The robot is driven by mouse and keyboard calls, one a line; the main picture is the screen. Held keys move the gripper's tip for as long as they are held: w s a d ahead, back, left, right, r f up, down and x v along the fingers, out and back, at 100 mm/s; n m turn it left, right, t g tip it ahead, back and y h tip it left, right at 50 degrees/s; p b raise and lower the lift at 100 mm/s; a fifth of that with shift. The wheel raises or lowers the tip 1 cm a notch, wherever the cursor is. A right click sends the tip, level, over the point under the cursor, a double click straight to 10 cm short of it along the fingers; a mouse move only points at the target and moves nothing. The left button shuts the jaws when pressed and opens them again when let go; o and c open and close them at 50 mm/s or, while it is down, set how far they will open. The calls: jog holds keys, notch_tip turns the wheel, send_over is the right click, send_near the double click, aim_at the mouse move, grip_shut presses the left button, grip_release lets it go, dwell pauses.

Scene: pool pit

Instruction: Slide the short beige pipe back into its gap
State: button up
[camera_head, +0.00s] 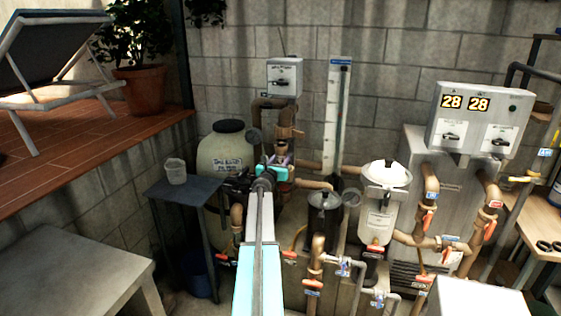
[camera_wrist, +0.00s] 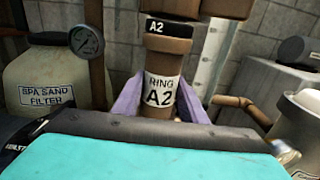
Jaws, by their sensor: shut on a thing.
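The short pipe (camera_wrist: 165,65), brown-beige with a white label reading "RING A2", stands nearly upright in the middle of the wrist view. My gripper (camera_wrist: 158,100) is shut on it, a purple finger on each side. In the head view my gripper (camera_head: 280,159) is at the pipework under the grey wall box. A black collar marked "A2" (camera_wrist: 166,27) shows at the pipe's top, below a wider brown fitting (camera_wrist: 226,8). I cannot tell whether the pipe touches this fitting. Its lower end is hidden behind my wrist.
The spa sand filter (camera_wrist: 48,78) with a gauge (camera_wrist: 86,41) stands close on the left. A brown side pipe (camera_wrist: 238,103) runs on the right. A white-lidded pot (camera_head: 386,178) and a small dark table (camera_head: 200,190) flank the pipework in the head view.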

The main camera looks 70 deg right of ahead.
jog(key=shift+w+d+r+b, duration=0.1)
jog(key=shift+d+b, duration=0.15)
jog(key=shift+d, duration=1.1)
jog(key=shift+d+r+b, duration=0.1)
jog(key=shift+d+b, duration=0.15)
jog(key=shift+d, duration=1.05)
dwell(2.4)
jog(key=shift+d+f, duration=0.1)
jog(key=shift+d, duration=0.2)
jog(key=shift+c, duration=0.4)
dwell(0.3)
jog(key=shift+c, duration=1)
jog(key=shift+d, duration=0.1)
jog(key=shift+b, duration=0.3)
jog(key=shift+d+f, duration=0.1)
jog(key=shift+d, duration=0.1)
grip_shut()
jog(key=shift+d+f+b, duration=0.15)
jog(key=shift+b, duration=0.15)
